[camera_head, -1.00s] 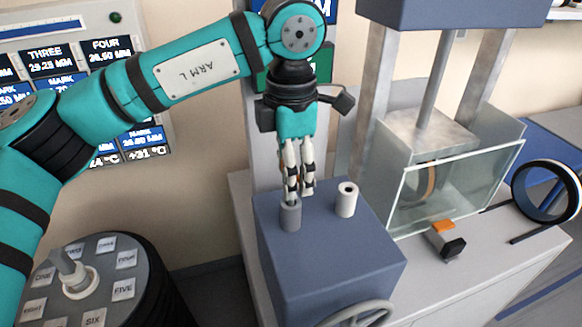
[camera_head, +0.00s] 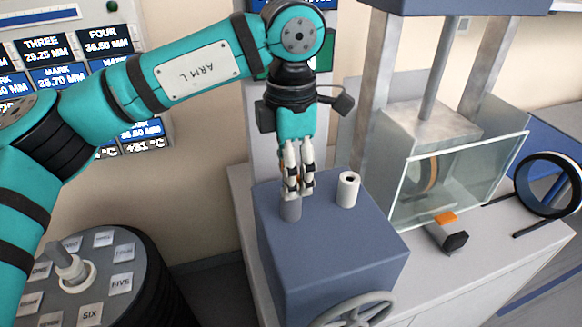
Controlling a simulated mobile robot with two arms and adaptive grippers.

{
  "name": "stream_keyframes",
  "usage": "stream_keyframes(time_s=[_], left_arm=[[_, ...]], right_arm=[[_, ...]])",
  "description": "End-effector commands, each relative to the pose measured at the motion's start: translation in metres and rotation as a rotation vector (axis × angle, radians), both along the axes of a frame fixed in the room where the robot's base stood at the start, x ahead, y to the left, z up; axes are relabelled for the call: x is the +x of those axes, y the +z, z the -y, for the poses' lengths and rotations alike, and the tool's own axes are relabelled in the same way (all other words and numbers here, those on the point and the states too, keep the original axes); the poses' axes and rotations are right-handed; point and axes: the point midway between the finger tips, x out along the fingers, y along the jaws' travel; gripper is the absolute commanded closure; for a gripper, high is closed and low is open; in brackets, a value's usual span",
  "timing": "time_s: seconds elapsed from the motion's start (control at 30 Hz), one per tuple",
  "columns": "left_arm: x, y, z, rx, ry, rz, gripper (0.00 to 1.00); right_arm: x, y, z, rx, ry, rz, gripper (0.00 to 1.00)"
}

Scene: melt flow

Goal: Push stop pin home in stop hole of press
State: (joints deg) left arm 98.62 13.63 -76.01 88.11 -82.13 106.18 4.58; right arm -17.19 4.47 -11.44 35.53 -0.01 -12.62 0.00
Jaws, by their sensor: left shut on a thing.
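My left gripper (camera_head: 298,188) points straight down over the blue-grey block of the press (camera_head: 335,245). Its fingers are shut on a slim thing, taken as the stop pin, which the fingers almost wholly hide; only a sliver of orange shows beside them. The fingertips are right at the top of a short grey collar (camera_head: 290,210) on the block. The collar's opening is hidden, so I cannot tell how deep the pin sits. A white hollow sleeve (camera_head: 347,190) with a dark hole stands upright on the block to the right, apart from the fingers. My right gripper is not in view.
A glass guard (camera_head: 465,180) and steel columns (camera_head: 385,80) stand right of the block. An orange and black latch (camera_head: 450,235) lies before the guard. A handwheel (camera_head: 355,310) is at the block's front. A round labelled carousel (camera_head: 95,270) stands lower left.

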Motion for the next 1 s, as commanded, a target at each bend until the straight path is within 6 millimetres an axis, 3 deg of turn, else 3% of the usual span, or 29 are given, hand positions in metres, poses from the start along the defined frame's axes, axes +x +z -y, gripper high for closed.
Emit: stream_keyframes(time_s=[0.77,0.8,1.0], left_arm=[[0.000,-0.020,0.000,0.000,0.000,0.000,0.81],[0.000,-0.020,0.000,0.000,0.000,0.000,0.47],[0.000,-0.019,0.000,0.000,0.000,0.000,0.21]], right_arm=[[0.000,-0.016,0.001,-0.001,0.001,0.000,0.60],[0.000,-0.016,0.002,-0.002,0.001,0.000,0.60],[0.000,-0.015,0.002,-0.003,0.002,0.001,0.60]])
